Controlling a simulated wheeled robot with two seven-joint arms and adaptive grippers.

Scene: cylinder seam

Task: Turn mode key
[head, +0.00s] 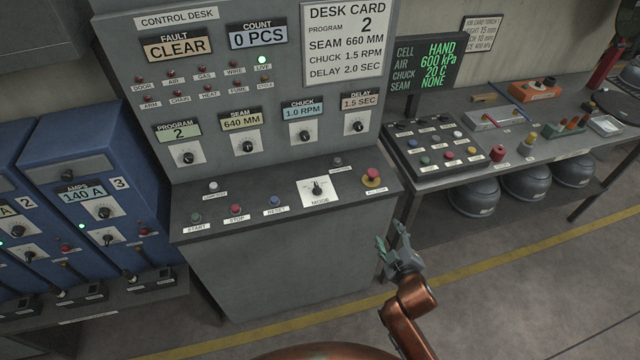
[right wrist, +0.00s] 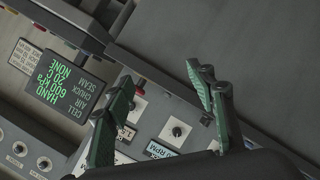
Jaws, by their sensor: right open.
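The mode key (head: 317,188) is a small dark switch on a white plate labelled MODE, on the sloped ledge of the grey control desk (head: 262,290). My right gripper (head: 392,240) is open and empty in the head view, in front of the desk's right side, below and right of the mode key and apart from it. In the right wrist view its green fingers (right wrist: 165,100) are spread, with desk dials behind them. The mode key cannot be made out in that view. My left gripper is not in view.
A red emergency button (head: 373,175) sits right of the mode plate. START, STOP and RESET buttons (head: 236,209) lie to its left. Blue power units (head: 90,180) stand at left. A side bench (head: 480,165) with a button box and tools is at right. Floor in front is clear.

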